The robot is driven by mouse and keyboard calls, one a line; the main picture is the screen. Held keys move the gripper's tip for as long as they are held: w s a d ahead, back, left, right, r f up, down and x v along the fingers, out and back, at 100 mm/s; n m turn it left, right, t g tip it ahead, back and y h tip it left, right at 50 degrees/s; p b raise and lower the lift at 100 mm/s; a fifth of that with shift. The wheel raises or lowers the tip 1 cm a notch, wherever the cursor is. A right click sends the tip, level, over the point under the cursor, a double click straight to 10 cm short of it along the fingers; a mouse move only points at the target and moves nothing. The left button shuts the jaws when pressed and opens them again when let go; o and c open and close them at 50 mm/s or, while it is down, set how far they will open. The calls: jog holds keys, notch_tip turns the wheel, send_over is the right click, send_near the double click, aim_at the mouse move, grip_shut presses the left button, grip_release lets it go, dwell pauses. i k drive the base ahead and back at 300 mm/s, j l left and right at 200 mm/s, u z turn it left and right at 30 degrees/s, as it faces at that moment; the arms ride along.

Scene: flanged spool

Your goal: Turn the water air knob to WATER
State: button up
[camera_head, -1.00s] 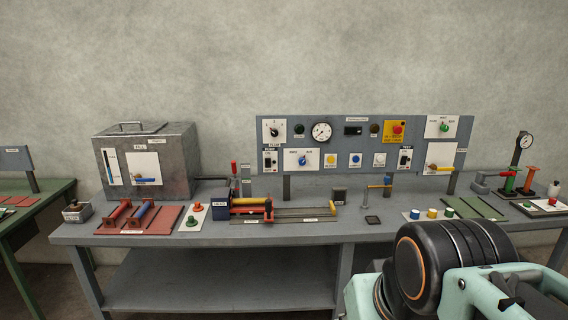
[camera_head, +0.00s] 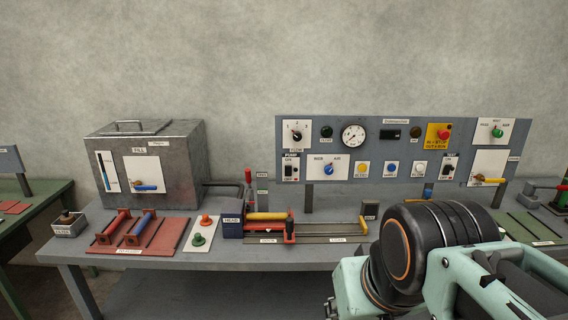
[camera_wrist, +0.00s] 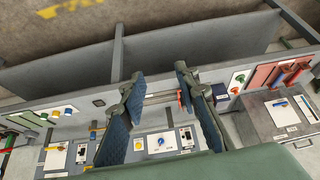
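The water air knob (camera_head: 328,169) is a blue knob on a white plate in the lower left of the grey-blue panel (camera_head: 257,150). Small labels stand above it at left and right; the way it points is too small to tell. In the wrist view the blue knob (camera_wrist: 161,142) shows upside down, between my gripper's fingers. My gripper (camera_wrist: 159,82) is open and empty, its two dark fingers wide apart and apart from the knob. In the head view the gripper's fingers cannot be made out.
The panel also holds a black selector (camera_head: 296,136), a gauge (camera_head: 354,135), a red stop button (camera_head: 443,134) and a green knob (camera_head: 497,132). Below, the bench (camera_head: 200,254) carries a rail with a yellow cylinder (camera_head: 266,216). A grey tank (camera_head: 146,163) stands at left.

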aim_at(329, 169)
jog(key=i+u, duration=0.2)
jog(key=i, duration=0.95)
